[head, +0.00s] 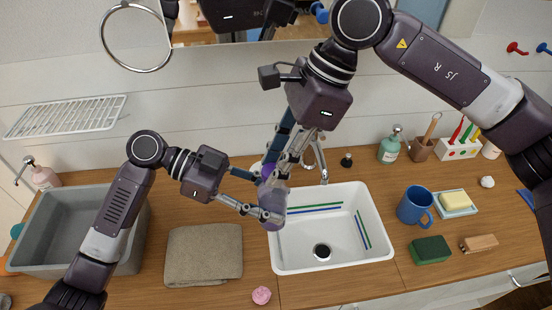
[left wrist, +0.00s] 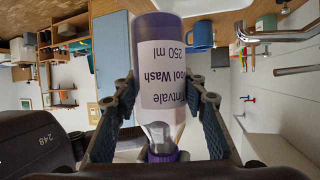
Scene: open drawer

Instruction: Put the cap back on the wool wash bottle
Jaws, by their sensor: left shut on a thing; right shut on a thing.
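The wool wash bottle (head: 273,203), translucent lilac, is upright left of the sink in the head view. In the left wrist view the bottle (left wrist: 160,75) appears upside down with its white label facing me. My left gripper (head: 266,212) is shut around it. My right gripper (head: 276,168) comes down from above and is shut on the purple cap (head: 268,170), just above the bottle's top. In the left wrist view a purple piece (left wrist: 162,154), seemingly the cap, lines up with the clear neck. Fingers partly hide the cap; I cannot tell whether it touches the neck.
The white sink (head: 378,222) with a faucet is just right of the bottle. A folded towel (head: 204,255) and grey basin (head: 55,235) lie left. A pink object (head: 261,295) is near the front edge. A blue mug (head: 414,205) and green sponge (head: 430,250) stand right of the sink.

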